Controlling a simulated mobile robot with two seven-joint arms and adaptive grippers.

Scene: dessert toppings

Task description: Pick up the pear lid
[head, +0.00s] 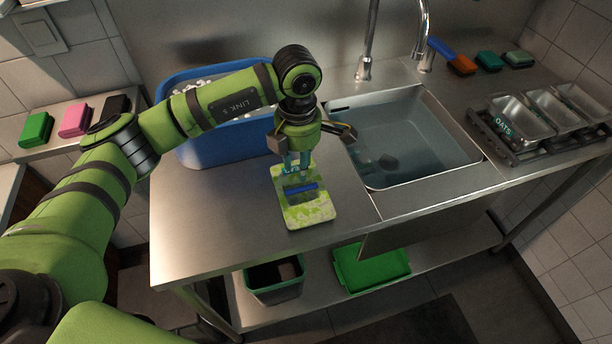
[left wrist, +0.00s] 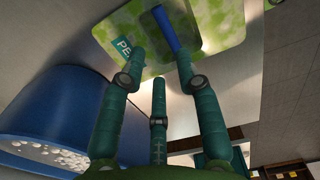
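The pear lid (head: 307,212) is a flat, speckled yellow-green plate with a blue bar handle (head: 300,189). It lies on the steel counter left of the sink. In the left wrist view the lid (left wrist: 222,25) is at the top, with a teal label reading "PE" partly hidden by a finger. My left gripper (head: 298,163) points down over the lid's far end. In the left wrist view its teal fingers (left wrist: 160,58) are spread apart with nothing between them, close to the handle (left wrist: 166,28). Whether the fingertips touch the lid is unclear. My right gripper is not in view.
A blue tub (head: 215,148) with white pieces stands behind my left arm. The water-filled sink (head: 400,178) is right of the lid. Metal trays (head: 520,120), one marked "OATS", sit at far right. The counter's front left (head: 205,235) is clear.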

